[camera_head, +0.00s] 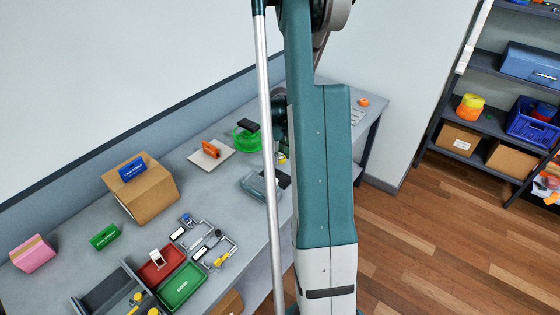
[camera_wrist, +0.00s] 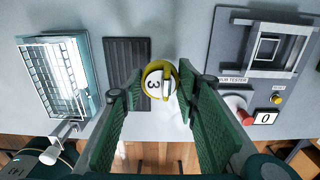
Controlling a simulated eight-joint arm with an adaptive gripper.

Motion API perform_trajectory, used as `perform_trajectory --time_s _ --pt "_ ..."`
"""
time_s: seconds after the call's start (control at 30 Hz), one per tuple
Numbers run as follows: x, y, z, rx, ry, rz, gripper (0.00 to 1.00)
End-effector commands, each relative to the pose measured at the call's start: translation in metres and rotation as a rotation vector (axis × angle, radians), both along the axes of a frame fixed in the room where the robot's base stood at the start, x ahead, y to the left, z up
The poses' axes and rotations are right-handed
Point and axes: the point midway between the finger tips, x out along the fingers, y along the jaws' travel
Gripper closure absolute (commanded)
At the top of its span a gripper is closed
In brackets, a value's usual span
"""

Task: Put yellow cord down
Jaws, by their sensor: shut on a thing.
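The yellow cord (camera_wrist: 172,70) is a small coil around a white face marked 3, in the upper middle of the wrist view. My gripper (camera_wrist: 162,92) has its two green ribbed fingers on either side of the cord and is shut on it. The coil appears above the grey bench (camera_wrist: 190,25); whether it touches the bench I cannot tell. In the head view a small yellow bit (camera_head: 281,158) shows beside my arm, likely the same cord. My arm hides most of the gripper there.
In the wrist view a dark ribbed mat (camera_wrist: 125,65) lies left of the cord, with a wire-lined teal tray (camera_wrist: 62,80) beyond. A grey tester (camera_wrist: 265,45) stands at right. In the head view, a green coil (camera_head: 246,140) and a cardboard box (camera_head: 150,195) stand on the bench.

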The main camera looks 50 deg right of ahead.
Motion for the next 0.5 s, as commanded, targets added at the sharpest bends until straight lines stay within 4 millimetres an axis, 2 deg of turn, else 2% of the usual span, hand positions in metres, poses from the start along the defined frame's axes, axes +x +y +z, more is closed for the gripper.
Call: perform_trajectory --time_s 0.23,0.5 --pt "0.0 0.0 -0.023 0.0 0.0 0.0 0.81" --pt "0.0 0.0 -0.028 0.0 0.0 0.0 0.81"
